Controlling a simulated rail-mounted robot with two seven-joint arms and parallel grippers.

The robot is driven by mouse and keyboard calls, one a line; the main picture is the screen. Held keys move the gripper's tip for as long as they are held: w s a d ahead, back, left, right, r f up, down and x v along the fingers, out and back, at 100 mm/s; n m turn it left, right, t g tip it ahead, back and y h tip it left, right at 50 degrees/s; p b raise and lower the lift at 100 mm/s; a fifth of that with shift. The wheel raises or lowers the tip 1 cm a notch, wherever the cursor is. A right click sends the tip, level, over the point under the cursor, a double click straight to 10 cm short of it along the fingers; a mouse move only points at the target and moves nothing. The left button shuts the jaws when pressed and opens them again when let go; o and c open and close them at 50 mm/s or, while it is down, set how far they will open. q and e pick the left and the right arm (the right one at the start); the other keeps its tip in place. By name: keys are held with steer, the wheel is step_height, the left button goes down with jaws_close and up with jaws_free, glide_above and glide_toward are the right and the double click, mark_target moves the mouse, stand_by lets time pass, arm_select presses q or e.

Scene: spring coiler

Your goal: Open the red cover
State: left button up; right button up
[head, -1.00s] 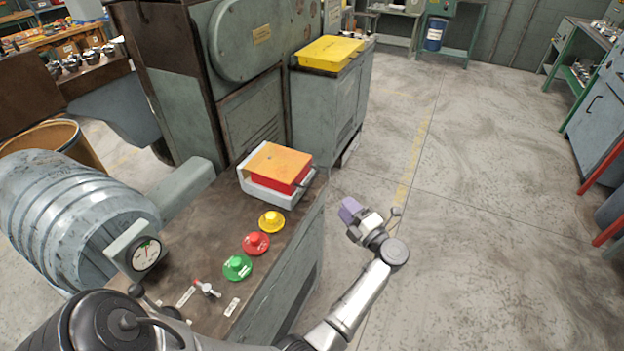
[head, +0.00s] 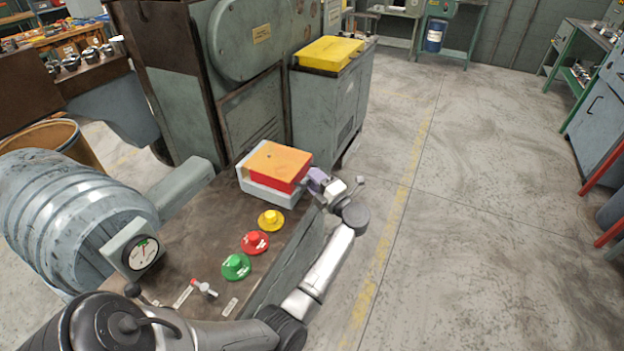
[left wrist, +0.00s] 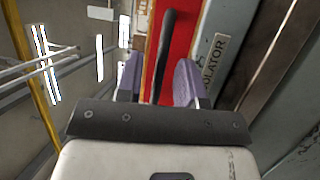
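The red cover (head: 278,168), with an orange-looking top and a red side, sits closed in a pale grey housing (head: 262,192) on the console. In the left wrist view its red face (left wrist: 182,35) lies ahead, with a dark bar handle (left wrist: 167,45) standing out from it. My left gripper (head: 314,180) is at the right side of the cover. In the left wrist view its purple fingers (left wrist: 160,75) stand apart on both sides of the handle, with a gap visible. In the head view the gripper hides the handle. My right gripper is not in view.
Yellow (head: 271,219), red (head: 255,243) and green (head: 236,266) buttons and a small lever (head: 203,288) are on the console near my left arm. A yellow cover (head: 330,53) tops the cabinet behind.

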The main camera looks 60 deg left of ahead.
arm_select(q)
steer(key=shift+s+a+r, duration=0.1)
steer(key=shift+s+a, duration=0.05)
steer(key=shift+a, duration=0.45)
jaws_close()
